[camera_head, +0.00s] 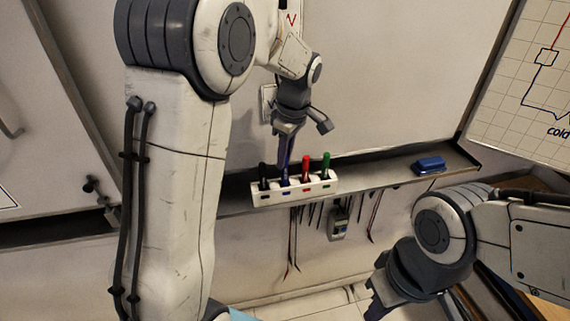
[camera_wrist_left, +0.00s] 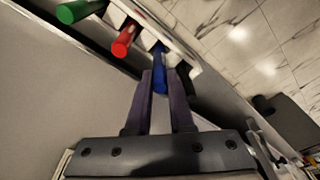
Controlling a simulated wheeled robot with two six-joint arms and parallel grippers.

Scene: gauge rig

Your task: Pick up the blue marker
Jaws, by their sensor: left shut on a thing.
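The blue marker (camera_wrist_left: 160,78) stands in the white holder (camera_head: 318,187), between the black marker (camera_head: 262,172) and the red marker (camera_head: 306,168). My left gripper (camera_head: 284,160) reaches down from above and is shut on the blue marker. In the left wrist view, its two dark fingers (camera_wrist_left: 160,85) lie on either side of the blue marker. In the head view the fingers hide most of the marker; a bit of blue (camera_head: 285,181) shows at its slot. My right gripper (camera_head: 376,308) is low at the right, apart from the holder, and its fingertips are not clear.
A green marker (camera_head: 326,164) stands at the holder's right end. The holder sits on a whiteboard ledge (camera_head: 385,172). A blue eraser (camera_head: 429,165) lies further right on the ledge. Cables and a meter (camera_head: 339,224) hang below. The ledge between holder and eraser is clear.

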